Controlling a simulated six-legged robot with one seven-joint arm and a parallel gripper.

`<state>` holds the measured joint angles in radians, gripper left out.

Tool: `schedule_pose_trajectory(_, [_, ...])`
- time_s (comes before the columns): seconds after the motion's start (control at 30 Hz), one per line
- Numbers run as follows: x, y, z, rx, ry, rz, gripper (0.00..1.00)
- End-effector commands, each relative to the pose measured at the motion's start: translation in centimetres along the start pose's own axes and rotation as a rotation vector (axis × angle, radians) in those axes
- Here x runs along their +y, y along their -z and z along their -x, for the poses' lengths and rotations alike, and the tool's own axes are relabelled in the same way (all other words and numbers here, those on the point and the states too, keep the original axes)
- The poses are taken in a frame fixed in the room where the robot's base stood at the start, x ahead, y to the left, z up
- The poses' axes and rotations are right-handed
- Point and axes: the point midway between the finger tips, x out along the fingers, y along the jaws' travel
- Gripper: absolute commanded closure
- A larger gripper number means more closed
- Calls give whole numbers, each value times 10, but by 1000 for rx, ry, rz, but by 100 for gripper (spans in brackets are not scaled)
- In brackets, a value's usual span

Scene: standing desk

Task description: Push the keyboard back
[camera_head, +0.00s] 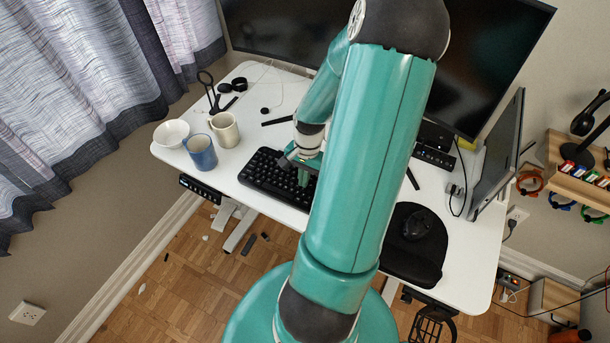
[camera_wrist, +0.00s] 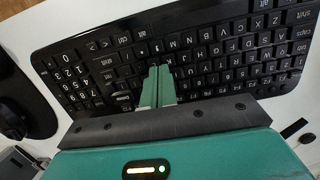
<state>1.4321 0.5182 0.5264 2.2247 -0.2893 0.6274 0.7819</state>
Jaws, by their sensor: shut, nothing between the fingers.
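The black keyboard (camera_head: 262,178) lies on the white desk (camera_head: 257,216) near its front edge, partly hidden by my arm in the head view. In the wrist view the keyboard (camera_wrist: 225,55) fills the upper part, with its front edge at the top of the picture. My gripper (camera_head: 304,180) is over the keyboard in the head view. In the wrist view my gripper (camera_wrist: 158,70) has its two green fingers together, with nothing between them. The fingertips are over the middle of the keys. I cannot tell whether they touch them.
A blue mug (camera_head: 202,153), a cream mug (camera_head: 225,131) and a white bowl (camera_head: 171,133) stand left of the keyboard. A black mouse (camera_head: 418,226) lies on a black mat (camera_head: 408,262) at right. Large monitors (camera_head: 290,28) stand at the back.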

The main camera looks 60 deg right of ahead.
Motion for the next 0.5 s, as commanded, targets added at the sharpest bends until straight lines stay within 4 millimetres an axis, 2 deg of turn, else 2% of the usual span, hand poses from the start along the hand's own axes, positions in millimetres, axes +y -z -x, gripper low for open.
schedule_pose_trajectory(0.03, [1, -1, -6, -5, 3, 2, 100])
schedule_pose_trajectory(0.27, [2, 4, -6, -6, 2, 2, 100])
schedule_pose_trajectory(0.37, [2, 20, -4, -4, 3, -1, 100])
schedule_pose_trajectory(0.5, [2, 56, 3, 0, 2, -1, 100])
